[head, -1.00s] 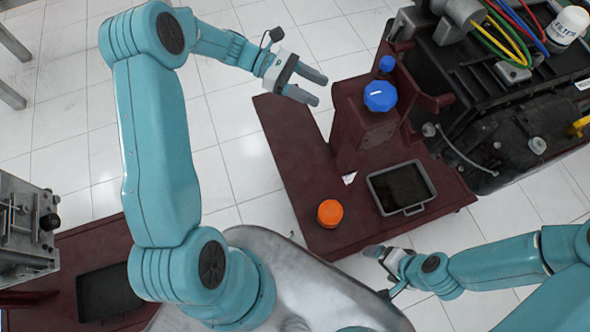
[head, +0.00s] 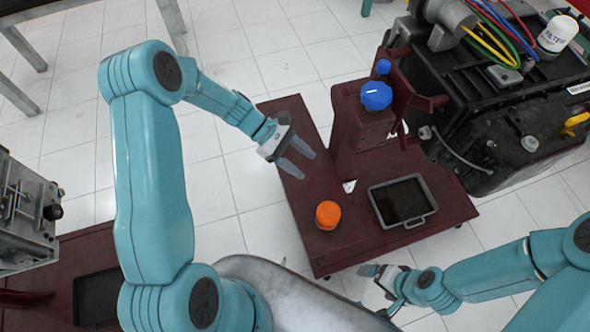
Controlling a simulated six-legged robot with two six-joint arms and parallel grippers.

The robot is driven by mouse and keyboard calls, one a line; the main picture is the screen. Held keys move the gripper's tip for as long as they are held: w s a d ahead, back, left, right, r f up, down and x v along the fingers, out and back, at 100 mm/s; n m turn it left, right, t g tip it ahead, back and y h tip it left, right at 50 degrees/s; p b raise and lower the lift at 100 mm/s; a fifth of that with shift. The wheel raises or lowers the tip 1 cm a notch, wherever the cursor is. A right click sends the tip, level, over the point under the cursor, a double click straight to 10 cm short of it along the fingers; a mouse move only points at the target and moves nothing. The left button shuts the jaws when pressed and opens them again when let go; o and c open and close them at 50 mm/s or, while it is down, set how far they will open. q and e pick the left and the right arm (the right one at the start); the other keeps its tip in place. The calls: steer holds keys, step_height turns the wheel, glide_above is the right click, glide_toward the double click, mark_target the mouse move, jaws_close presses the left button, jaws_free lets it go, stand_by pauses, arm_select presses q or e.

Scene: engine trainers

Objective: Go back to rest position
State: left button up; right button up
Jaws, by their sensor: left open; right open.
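My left gripper (head: 298,162) is open and empty, above the left part of the dark red trainer base (head: 318,244). Its fingers point right and downward. My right gripper (head: 372,276) is open and empty, low at the front edge of the same base, with its fingers pointing left. An orange cap (head: 328,215) stands on the base between the two grippers, apart from both.
A grey tray (head: 432,208) sits on the base right of the orange cap. A blue cap (head: 376,96) tops a dark red post. A black engine (head: 480,100) with hoses fills the upper right. A second trainer (head: 25,215) stands at left. White tiled floor lies open at upper middle.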

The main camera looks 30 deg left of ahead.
arm_select(q)
steer(key=s+d+f+m+y, duration=0.3)
steer(key=s+f+m, duration=0.3)
steer(key=s+m, duration=0.1)
steer(key=s+d+f+m+y, duration=0.3)
steer(key=s+f+m, duration=0.3)
steer(key=s+m, duration=0.2)
steer(key=shift+s+d+y, duration=0.35)
steer(key=shift+s+y, duration=0.25)
steer(key=shift+s, duration=0.45)
steer(key=shift+f, duration=0.1)
